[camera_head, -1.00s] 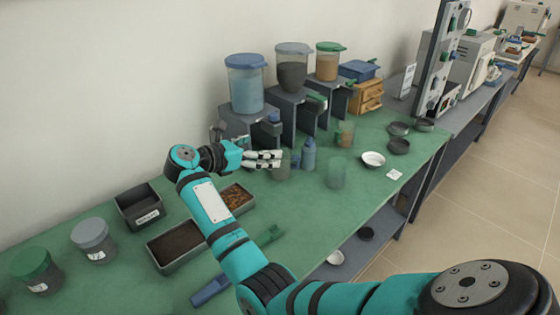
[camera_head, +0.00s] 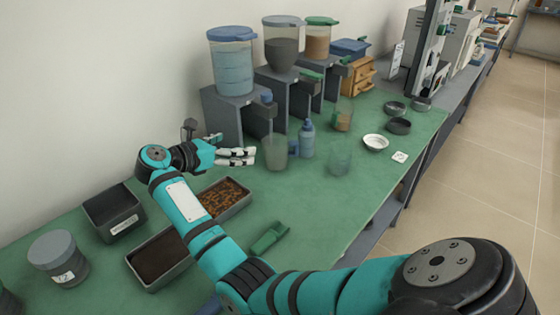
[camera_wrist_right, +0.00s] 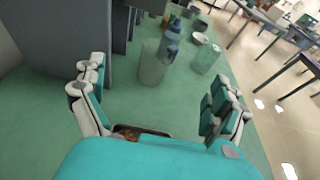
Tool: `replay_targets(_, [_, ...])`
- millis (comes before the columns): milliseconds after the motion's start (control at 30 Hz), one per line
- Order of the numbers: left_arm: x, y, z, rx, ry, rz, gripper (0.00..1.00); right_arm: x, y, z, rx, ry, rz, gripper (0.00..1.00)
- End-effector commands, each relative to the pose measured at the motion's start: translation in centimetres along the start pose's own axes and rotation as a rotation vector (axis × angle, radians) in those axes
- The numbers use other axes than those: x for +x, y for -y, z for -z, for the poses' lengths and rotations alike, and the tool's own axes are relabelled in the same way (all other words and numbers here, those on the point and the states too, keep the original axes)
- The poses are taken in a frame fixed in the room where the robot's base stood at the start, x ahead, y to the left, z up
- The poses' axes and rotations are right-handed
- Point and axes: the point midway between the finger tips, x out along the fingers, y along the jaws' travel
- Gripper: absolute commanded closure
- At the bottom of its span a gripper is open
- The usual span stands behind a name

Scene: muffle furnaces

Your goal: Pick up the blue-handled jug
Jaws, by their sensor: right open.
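A clear greenish jug (camera_head: 275,151) stands upright on the green bench, and it also shows in the right wrist view (camera_wrist_right: 152,64). I cannot make out a blue handle on it. My right gripper (camera_head: 252,156) is just left of this jug, open and empty, with its fingers pointing right. In the right wrist view the open gripper (camera_wrist_right: 158,88) has its fingers spread wide, with the jug ahead beyond the fingertips. A second clear jug (camera_head: 340,159) stands further right, and a jug with brown contents (camera_head: 343,118) stands behind it. My left gripper is out of view.
A blue bottle (camera_head: 307,140) stands close behind the first jug. Grey dispenser stands (camera_head: 222,115) with lidded hoppers line the wall. Trays (camera_head: 160,257) and a green scoop (camera_head: 269,238) lie nearer me. A white bowl (camera_head: 375,142) and dark dishes (camera_head: 399,126) are at right.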

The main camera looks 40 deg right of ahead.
Motion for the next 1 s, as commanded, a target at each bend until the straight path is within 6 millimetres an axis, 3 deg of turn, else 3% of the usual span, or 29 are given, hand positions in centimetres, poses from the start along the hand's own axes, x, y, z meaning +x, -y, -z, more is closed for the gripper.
replay_targets(67, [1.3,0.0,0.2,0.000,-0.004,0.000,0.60,0.4,0.0,1.2,0.000,0.000,0.000,0.01])
replay_targets(267, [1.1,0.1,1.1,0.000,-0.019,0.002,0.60,2.1,0.1,1.2,-0.001,0.003,0.003,0.01])
replay_targets(700, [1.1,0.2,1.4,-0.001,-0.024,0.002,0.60,10.9,0.0,1.2,0.000,0.003,0.002,0.01])
replay_targets(1000, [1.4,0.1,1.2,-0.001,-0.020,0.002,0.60,13.3,0.0,1.3,-0.001,0.003,0.002,0.01])
